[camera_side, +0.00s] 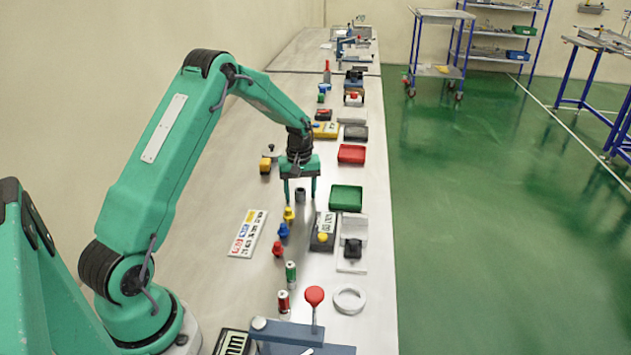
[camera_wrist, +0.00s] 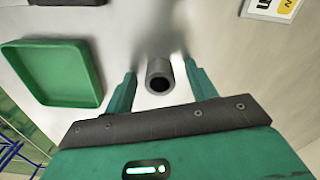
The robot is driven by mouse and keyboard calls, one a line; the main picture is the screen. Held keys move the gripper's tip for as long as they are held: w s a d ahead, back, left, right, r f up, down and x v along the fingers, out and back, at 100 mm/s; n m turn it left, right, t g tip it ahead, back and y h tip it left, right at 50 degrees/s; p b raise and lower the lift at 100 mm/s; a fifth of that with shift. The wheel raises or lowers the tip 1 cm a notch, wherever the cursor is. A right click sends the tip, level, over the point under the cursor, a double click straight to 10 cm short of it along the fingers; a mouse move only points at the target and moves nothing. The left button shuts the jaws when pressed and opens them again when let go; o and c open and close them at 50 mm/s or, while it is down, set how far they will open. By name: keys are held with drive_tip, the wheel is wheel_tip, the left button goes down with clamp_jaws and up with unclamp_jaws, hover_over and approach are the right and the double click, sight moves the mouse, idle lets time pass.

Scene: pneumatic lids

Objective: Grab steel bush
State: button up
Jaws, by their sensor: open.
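The steel bush (camera_side: 300,195) is a small dark grey hollow cylinder standing upright on the workbench. It also shows in the wrist view (camera_wrist: 159,71), with its dark bore facing the camera. My gripper (camera_side: 300,200) points down over it, with its two green fingers apart. In the wrist view my gripper (camera_wrist: 162,75) has one finger on each side of the bush, with a visible gap on both sides. The fingers appear not to touch it.
A green tray (camera_side: 346,186) lies to the right of my gripper, and a red tray (camera_side: 351,146) lies farther back. A yellow piece (camera_side: 289,214) stands close in front of the bush. A label plate (camera_side: 248,233) lies at left. Bare bench lies left of the bush.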

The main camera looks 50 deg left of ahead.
sight(302, 200)
drive_tip(key=c, duration=1.2)
drive_tip(key=shift+o, duration=0.2)
drive_tip(key=shift+r, duration=0.15)
drive_tip(key=shift+r, duration=0.55)
drive_tip(key=r, duration=0.3)
drive_tip(key=shift+d+r, duration=0.1)
drive_tip(key=shift+d, duration=0.2)
drive_tip(key=s+d+r, duration=0.1)
drive_tip(key=d+r, duration=0.5)
drive_tip(key=d, duration=0.5)
drive_tip(key=shift+s+r, duration=0.2)
drive_tip(key=shift+r, duration=0.05)
